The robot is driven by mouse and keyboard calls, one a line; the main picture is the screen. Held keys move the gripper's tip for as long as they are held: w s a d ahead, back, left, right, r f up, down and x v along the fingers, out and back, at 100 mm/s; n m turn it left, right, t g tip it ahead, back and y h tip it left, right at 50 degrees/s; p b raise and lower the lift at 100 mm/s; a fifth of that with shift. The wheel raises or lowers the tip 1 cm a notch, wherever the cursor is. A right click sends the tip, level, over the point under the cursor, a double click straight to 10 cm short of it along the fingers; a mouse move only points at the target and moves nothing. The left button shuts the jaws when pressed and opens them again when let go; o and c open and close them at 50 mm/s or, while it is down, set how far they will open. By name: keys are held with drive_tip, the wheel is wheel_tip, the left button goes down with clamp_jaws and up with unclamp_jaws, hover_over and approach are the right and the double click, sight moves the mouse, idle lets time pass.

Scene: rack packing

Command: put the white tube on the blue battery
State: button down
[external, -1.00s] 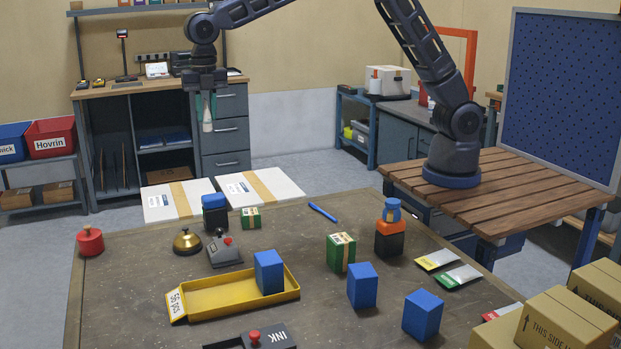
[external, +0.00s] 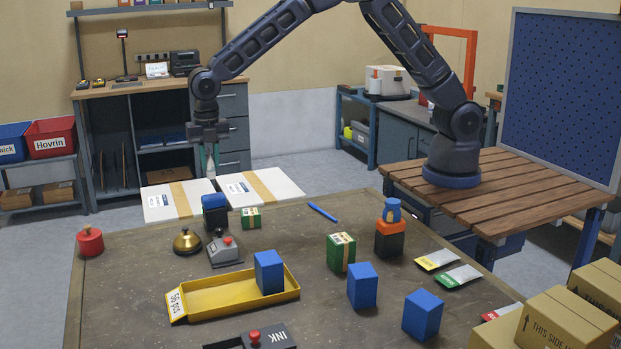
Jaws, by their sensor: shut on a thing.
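My gripper (external: 209,160) is shut on the white tube (external: 211,170), a small pale tapered thing hanging between the green-tipped fingers. The blue battery (external: 214,202), with a blue top and a dark lower body, stands upright at the far left edge of the brown table. In the picture, the tube is just above the battery's top, with a small gap between them. How they line up in depth cannot be told from this view.
A small green box (external: 251,218) is right of the battery; a brass bell (external: 187,242) and a grey device with a red button (external: 224,250) are in front. A yellow tray (external: 215,296) holds a blue block (external: 269,272). An orange-and-black battery (external: 389,238) stands further right.

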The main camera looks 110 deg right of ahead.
sight(211, 170)
drive_tip(key=shift+f, duration=2.6)
drive_tip(key=shift+f, duration=0.1)
drive_tip(key=c, duration=1.3)
unclamp_jaws()
drive_tip(key=shift+o, duration=0.2)
